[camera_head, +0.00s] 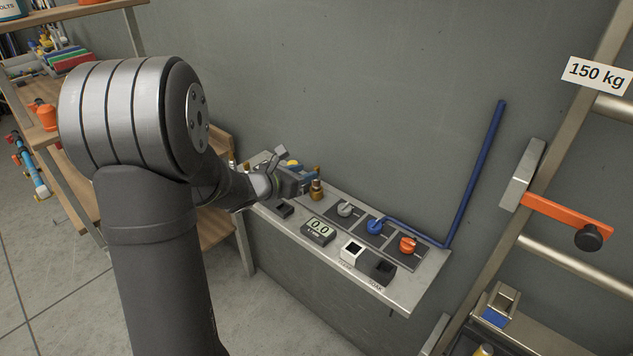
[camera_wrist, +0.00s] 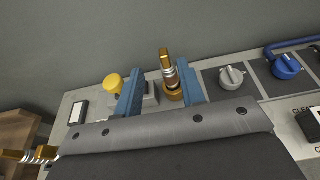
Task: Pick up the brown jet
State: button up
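A brown-gold jet (camera_wrist: 167,62) stands upright on the grey shelf in the wrist view, with ringed bands below its tip and a wider brass base. It also shows in the head view (camera_head: 316,191), just right of my gripper (camera_head: 300,180). In the wrist view my gripper (camera_wrist: 160,84) has its two blue fingers apart. The jet appears between them, closer to the right finger; I cannot tell whether that finger touches it. A small grey block beside the left finger is partly hidden. Another brass piece (camera_wrist: 28,155) shows at the lower left of the wrist view.
The narrow grey shelf (camera_head: 415,294) runs along the wall. It carries a yellow knob (camera_wrist: 112,82), a grey knob (camera_head: 345,209), a blue knob (camera_head: 375,226) with a blue pipe (camera_head: 478,170), an orange knob (camera_head: 407,244), and a display (camera_head: 318,229). Racks stand at both sides.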

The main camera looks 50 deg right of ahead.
aim_at(317, 170)
jog(key=x, duration=0.5)
jog(key=shift+s+d+f, duration=0.1)
jog(key=shift+s, duration=0.25)
grip_shut()
